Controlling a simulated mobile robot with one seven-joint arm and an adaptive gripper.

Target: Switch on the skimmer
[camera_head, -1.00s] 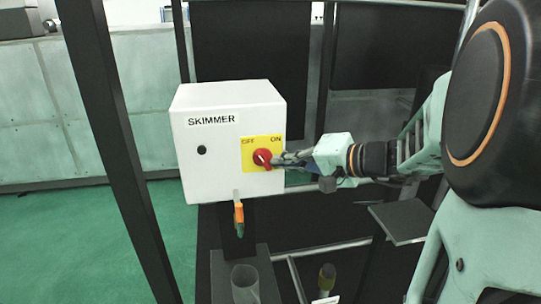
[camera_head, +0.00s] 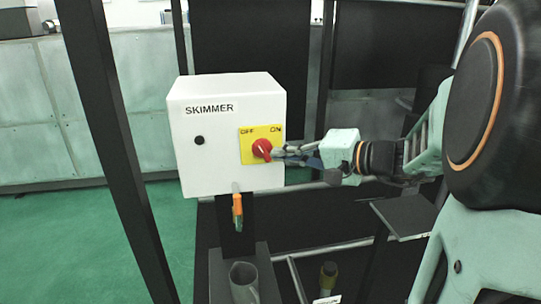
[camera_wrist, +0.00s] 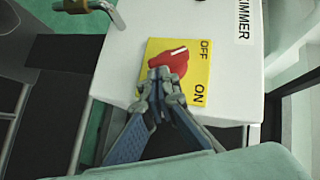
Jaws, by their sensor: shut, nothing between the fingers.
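A white box labelled SKIMMER (camera_head: 215,140) carries a yellow plate (camera_head: 247,132) marked OFF and ON, with a red rotary knob (camera_head: 261,149) on it. In the wrist view the red knob (camera_wrist: 168,58) has a white line that points towards OFF. My gripper (camera_head: 277,151) comes in from the right, its fingers shut and empty. In the wrist view the fingertips of my gripper (camera_wrist: 164,78) lie at the knob's lower edge, on the side towards ON, and hide part of it. I cannot tell whether they touch it.
A grey open cylinder (camera_head: 244,282) and a dark tool with a yellowish top (camera_head: 328,274) stand below. A dark frame post (camera_head: 108,130) rises at the left. Green floor lies clear behind it.

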